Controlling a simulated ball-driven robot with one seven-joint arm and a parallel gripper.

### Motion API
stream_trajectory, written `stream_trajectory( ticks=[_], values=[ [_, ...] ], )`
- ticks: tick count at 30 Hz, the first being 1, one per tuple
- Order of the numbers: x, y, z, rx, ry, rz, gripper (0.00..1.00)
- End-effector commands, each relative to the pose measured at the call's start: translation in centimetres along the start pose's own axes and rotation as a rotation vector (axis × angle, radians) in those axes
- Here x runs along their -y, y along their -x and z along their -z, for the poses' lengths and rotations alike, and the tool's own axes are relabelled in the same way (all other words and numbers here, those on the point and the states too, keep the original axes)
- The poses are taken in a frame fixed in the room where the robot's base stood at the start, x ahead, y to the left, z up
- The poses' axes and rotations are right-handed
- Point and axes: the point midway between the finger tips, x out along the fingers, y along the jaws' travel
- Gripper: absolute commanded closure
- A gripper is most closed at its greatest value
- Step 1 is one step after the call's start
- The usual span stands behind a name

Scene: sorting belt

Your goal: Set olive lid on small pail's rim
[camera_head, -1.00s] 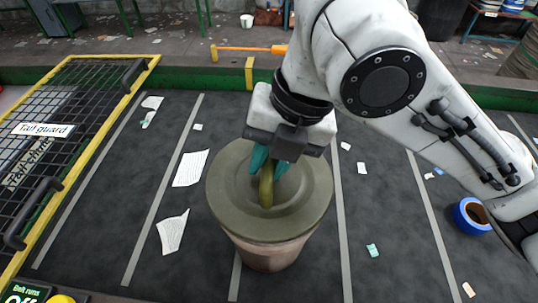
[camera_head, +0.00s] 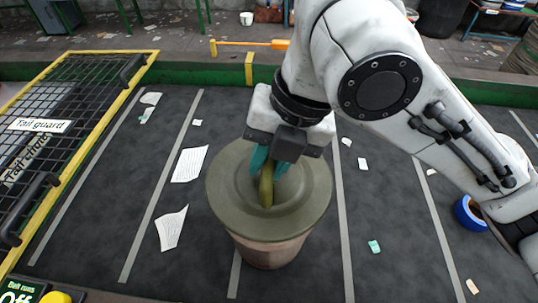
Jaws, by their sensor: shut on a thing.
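The olive lid (camera_head: 230,200) is a wide round disc with a raised handle (camera_head: 266,187) in its middle. My gripper (camera_head: 268,163) has teal fingertips and is shut on this handle from above. The small pail (camera_head: 268,250) is pinkish brown and stands upright on the dark belt, directly under the lid. The lid covers the pail's top, so its rim is hidden. I cannot tell whether the lid touches the rim or is slightly above it.
Paper scraps (camera_head: 190,164) lie around on the belt (camera_head: 110,190). A blue tape roll (camera_head: 470,213) lies at the right. A yellow-framed mesh tail guard (camera_head: 60,115) borders the left. A green rail (camera_head: 190,74) runs along the back. The belt around the pail is mostly free.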

Motion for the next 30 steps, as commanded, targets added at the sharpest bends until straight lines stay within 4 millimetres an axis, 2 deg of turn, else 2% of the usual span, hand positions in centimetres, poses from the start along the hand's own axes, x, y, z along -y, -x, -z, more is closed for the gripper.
stream_trajectory(
  ticks=[5, 6, 15, 24, 26, 30],
  values=[
    [0.0, 0.0, 0.0, 0.000, 0.000, 0.000, 1.00],
    [0.0, 0.0, 0.0, 0.000, 0.000, 0.000, 0.76],
    [0.0, 0.0, 0.0, 0.000, 0.000, 0.000, 0.48],
    [0.0, 0.3, 0.0, 0.001, 0.000, 0.000, 0.47],
    [0.0, 0.7, -0.1, 0.001, -0.001, 0.000, 0.47],
    [0.0, 2.9, -0.1, 0.004, 0.000, -0.001, 0.47]
  ],
)
